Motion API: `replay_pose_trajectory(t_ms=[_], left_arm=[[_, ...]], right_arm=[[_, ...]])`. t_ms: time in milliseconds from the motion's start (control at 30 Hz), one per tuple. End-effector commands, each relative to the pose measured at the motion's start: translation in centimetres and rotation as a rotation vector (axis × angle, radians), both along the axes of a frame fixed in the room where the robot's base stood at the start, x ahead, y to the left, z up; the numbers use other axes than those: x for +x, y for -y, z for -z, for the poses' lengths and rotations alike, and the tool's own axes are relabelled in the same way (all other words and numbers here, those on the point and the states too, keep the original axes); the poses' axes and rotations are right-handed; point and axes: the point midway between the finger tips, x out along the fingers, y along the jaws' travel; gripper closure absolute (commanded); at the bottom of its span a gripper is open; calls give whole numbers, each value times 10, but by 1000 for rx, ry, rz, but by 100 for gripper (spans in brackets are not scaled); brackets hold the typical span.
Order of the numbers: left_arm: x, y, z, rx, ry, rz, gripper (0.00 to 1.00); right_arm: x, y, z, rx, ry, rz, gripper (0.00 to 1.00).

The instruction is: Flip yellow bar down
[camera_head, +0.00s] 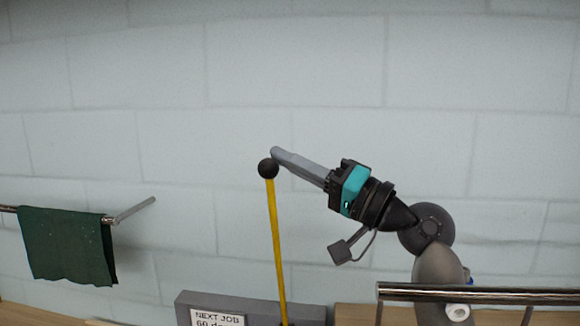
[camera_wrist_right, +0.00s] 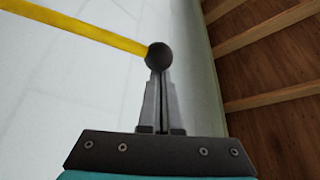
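The yellow bar (camera_head: 276,245) stands nearly upright, leaning slightly left, with a black ball knob (camera_head: 268,168) on its top end. The wrist view shows the knob (camera_wrist_right: 160,56) at my fingertips and the yellow bar (camera_wrist_right: 75,27) running off to the upper left. My right gripper (camera_head: 276,153) comes in from the right, its fingers at the knob's upper right side. In the wrist view its fingers (camera_wrist_right: 160,80) are together with only a thin line between them. The knob lies at the tips, not between the fingers; touching or just apart, I cannot tell. My left gripper is out of view.
A grey block with a "NEXT JOB" sign (camera_head: 217,318) is at the bar's lower end. A metal rail (camera_head: 480,294) runs at the lower right. A dark green cloth (camera_head: 66,245) hangs on a rod at left. The wall behind is bare.

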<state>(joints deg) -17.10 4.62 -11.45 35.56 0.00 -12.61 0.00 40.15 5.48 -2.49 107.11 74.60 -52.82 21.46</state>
Motion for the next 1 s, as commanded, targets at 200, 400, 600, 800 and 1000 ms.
replay_pose_trajectory(t_ms=[200,400,600,800,1000], left_arm=[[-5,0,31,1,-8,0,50],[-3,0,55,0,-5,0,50],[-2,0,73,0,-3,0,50],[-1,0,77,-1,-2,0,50],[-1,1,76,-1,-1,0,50]], right_arm=[[-22,-5,14,-19,93,0,100],[-42,-9,23,-38,180,0,100],[-60,-12,30,-51,254,0,100],[-68,-14,30,-56,282,-1,100],[-68,-14,29,-56,283,0,100]])
